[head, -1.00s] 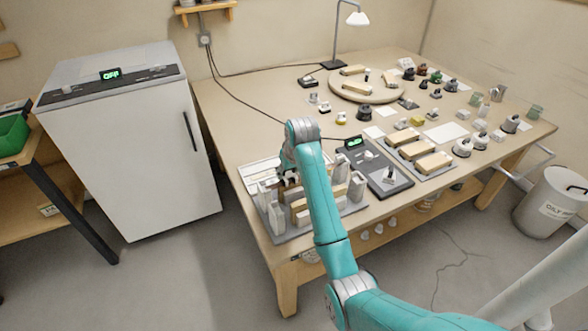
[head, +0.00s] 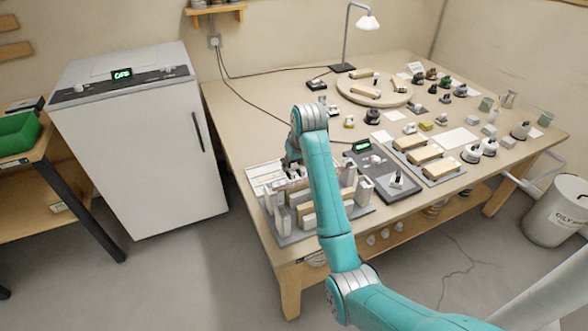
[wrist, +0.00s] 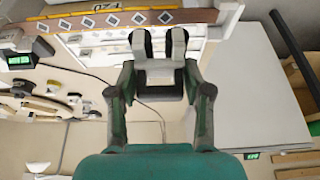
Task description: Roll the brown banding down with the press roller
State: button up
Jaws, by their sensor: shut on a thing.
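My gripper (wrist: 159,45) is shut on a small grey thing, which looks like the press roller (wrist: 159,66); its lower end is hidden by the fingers. In the wrist view the fingertips are over the edge of a pale board with a row of diamond inlays. In the head view my gripper (head: 292,160) is at the bench's left front, and my arm hides the held thing.
A rack of upright grey and wooden blocks (head: 283,220) stands close in front of the gripper. A dark device with a green display (head: 400,187) is to its right, then a tray of wooden blocks (head: 437,170). A white cabinet (head: 140,160) stands left of the bench.

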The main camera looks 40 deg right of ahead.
jog(key=shift+r, duration=0.6)
jog(key=shift+r, duration=0.15)
jog(key=shift+r, duration=1.35)
